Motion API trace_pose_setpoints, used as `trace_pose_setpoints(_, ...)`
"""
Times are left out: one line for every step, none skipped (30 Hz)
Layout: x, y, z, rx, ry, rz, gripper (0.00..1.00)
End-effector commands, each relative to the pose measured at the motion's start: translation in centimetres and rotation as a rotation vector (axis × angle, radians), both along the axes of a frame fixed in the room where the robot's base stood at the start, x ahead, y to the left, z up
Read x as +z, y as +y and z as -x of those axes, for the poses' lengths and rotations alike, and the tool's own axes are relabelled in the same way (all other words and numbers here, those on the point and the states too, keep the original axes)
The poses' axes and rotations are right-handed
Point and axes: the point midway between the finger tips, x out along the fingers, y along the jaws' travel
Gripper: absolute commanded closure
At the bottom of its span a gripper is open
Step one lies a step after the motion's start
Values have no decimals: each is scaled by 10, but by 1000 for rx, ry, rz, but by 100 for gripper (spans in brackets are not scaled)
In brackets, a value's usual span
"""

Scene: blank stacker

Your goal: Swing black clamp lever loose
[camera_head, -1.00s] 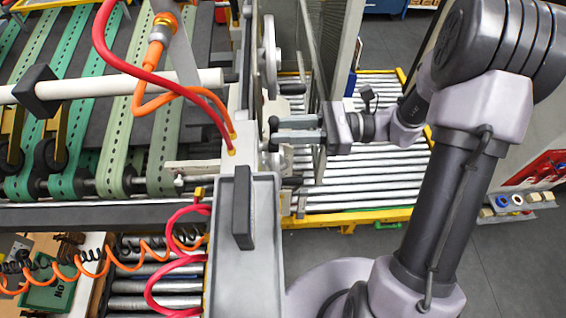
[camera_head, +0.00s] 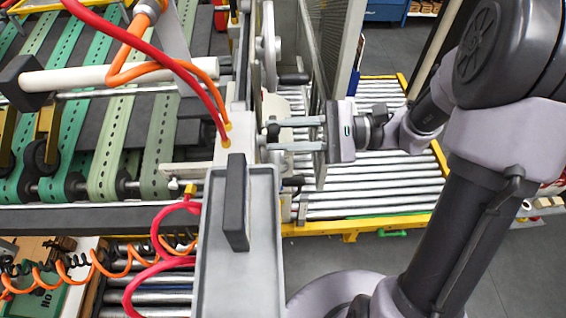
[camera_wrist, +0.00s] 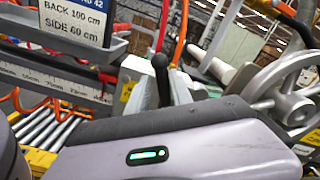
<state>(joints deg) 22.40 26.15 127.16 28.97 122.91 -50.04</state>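The black clamp lever (camera_wrist: 161,79) stands upright with a rounded knob in the wrist view, just beyond my gripper's housing. In the head view its dark knob (camera_head: 272,132) shows beside the machine's grey side frame. My gripper (camera_head: 267,134) reaches in from the right, its two grey fingers parallel and spread apart. The knob appears between the fingertips; I cannot tell whether either finger touches it.
A grey tray (camera_head: 215,285) with a black upright block (camera_head: 236,203) lies in front of the fingers. A mesh guard panel (camera_head: 335,60) rises close to my gripper. A handwheel (camera_wrist: 285,90) stands right of the lever. Red hoses (camera_head: 190,80) hang at left.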

Motion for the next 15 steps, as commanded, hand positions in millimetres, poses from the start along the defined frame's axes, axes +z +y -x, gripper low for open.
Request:
trace_pose_setpoints(-4,0,1,1,-24,1,75)
trace_pose_setpoints(-5,0,2,1,-37,2,75)
trace_pose_setpoints(-5,0,2,1,-55,2,75)
trace_pose_setpoints(-6,0,3,0,-70,4,75)
trace_pose_setpoints(-6,0,4,0,-84,4,75)
trace_pose_setpoints(-7,0,4,0,-103,5,75)
trace_pose_setpoints(-7,0,5,0,-116,5,75)
trace_pose_setpoints(-8,0,5,0,-130,6,75)
trace_pose_setpoints(-8,0,6,0,-148,6,75)
trace_pose_setpoints(-9,0,7,-1,-161,6,75)
trace_pose_setpoints(-9,0,7,-1,-176,7,75)
trace_pose_setpoints(-10,0,8,-1,-193,7,75)
trace_pose_setpoints(-10,0,8,-1,-207,8,75)
trace_pose_setpoints(-11,0,9,-1,-220,8,75)
trace_pose_setpoints(-11,0,9,-1,-237,9,75)
